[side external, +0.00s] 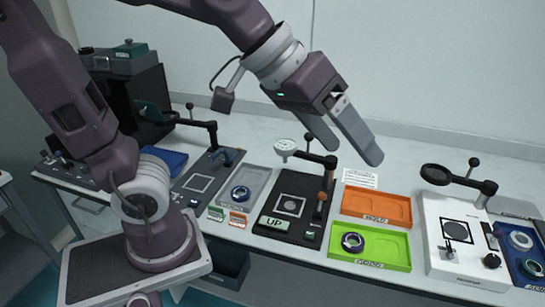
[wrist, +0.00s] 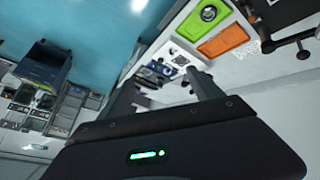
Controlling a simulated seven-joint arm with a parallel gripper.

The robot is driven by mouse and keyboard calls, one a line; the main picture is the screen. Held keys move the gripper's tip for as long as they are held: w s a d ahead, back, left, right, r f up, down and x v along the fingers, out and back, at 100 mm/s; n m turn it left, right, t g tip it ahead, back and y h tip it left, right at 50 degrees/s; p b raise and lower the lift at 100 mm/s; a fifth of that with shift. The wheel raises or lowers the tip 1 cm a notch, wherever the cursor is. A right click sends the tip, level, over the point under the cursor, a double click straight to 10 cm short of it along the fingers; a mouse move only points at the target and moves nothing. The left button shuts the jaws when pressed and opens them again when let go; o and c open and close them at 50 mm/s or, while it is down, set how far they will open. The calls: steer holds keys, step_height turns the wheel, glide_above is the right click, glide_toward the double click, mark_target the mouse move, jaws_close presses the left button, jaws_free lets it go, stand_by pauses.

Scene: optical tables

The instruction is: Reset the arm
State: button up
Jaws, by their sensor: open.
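My gripper (side external: 345,138) hangs in the air above the back of the bench, its two grey fingers apart with nothing between them. In the wrist view my gripper (wrist: 165,92) also shows its two fingers spread and empty, with the floor and bench far beyond. My arm is raised and bent over the bench from the left. No fingertip touches anything on the bench.
On the bench (side external: 290,260) stand a black station with an "UP" label (side external: 272,222), an orange tray (side external: 376,205), a green tray (side external: 385,247) holding a ringed part (side external: 352,242), a grey tray (side external: 252,179) and a white station (side external: 450,265). A wall rises behind.

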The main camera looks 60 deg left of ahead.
steer(key=s+a+f+g+y, duration=0.1)
steer(key=s+a+f+y, duration=0.2)
steer(key=s+a+f, duration=0.2)
steer(key=s+a, duration=0.3)
steer(key=s, duration=0.4)
steer(key=shift+s+a+m+g+y, duration=0.25)
steer(key=shift+a+m+g+y, duration=0.05)
steer(key=shift+a+m, duration=0.1)
